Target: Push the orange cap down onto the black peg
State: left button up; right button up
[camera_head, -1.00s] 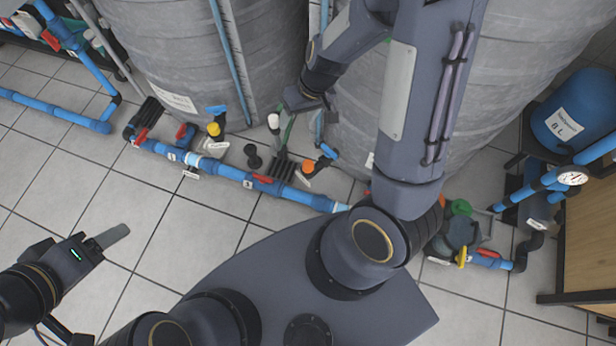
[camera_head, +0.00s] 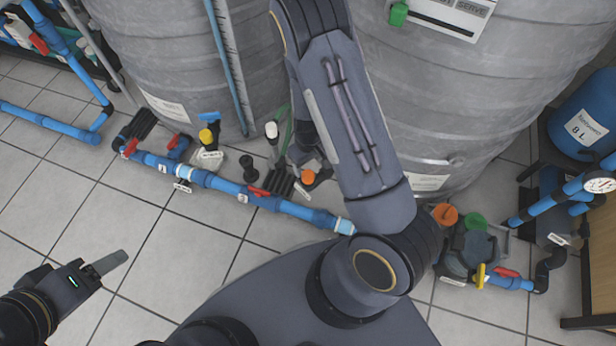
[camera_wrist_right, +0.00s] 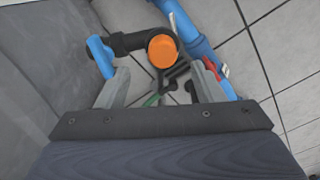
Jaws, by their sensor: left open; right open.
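An orange cap (camera_head: 308,177) shows in the head view among the black fittings beside the blue pipe, just left of my right forearm. In the right wrist view an orange cap (camera_wrist_right: 162,50) lies just beyond and between the fingers, near a black elbow pipe. No peg can be made out under it, and I cannot tell whether the cap is seated. My right gripper (camera_wrist_right: 160,75) is open and empty, pointing toward the cap; my arm mostly hides it in the head view. My left gripper (camera_head: 108,262) is open and empty over the floor at lower left, far from the cap.
Two large grey tanks (camera_head: 185,60) stand behind the blue pipe (camera_head: 215,183). A white-topped fitting (camera_head: 271,130) and a yellow-topped valve (camera_head: 206,136) stand near the cap. Another orange cap (camera_head: 445,213) and a green one (camera_head: 475,222) are at right.

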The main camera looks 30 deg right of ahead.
aim_at(308, 174)
jog(key=shift+f, duration=0.35)
notch_tip(308, 174, down, 5)
jog(key=b, duration=0.3)
jog(key=shift+a+f, duration=0.15)
jog(key=shift+f, duration=0.05)
jog(key=shift+r, duration=0.1)
jog(key=c, duration=1)
jog(key=shift+r, duration=0.1)
